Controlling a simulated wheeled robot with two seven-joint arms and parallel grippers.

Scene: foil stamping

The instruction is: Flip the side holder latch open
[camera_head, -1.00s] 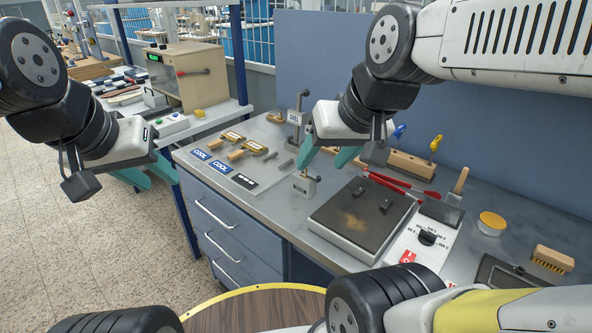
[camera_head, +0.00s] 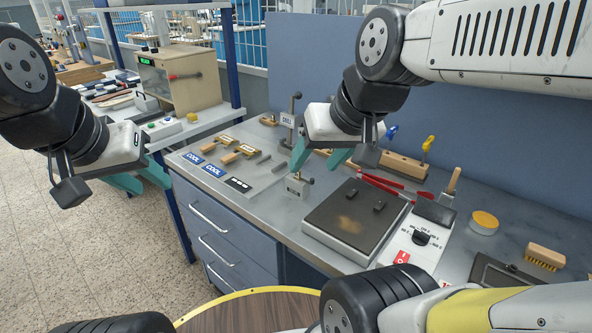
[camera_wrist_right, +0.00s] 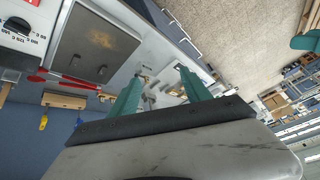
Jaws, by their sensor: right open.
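A small grey metal holder block (camera_head: 297,188) with a short post and a dark knob stands on the grey bench, left of the hot plate. I cannot clearly make out which part of it is the latch. My right gripper (camera_head: 318,157) is open, its teal fingers pointing down just above and behind the block. In the right wrist view my right gripper (camera_wrist_right: 160,92) shows spread fingers with small metal fittings between and beyond them; contact cannot be told. My left gripper (camera_head: 142,180) is open and empty, off the bench's left end.
The hot plate (camera_head: 355,218) with a dark top lies right of the block. Red tongs (camera_head: 385,186) lie behind it. Blue cards (camera_head: 203,164) and brass-headed tools (camera_head: 238,154) lie to the left.

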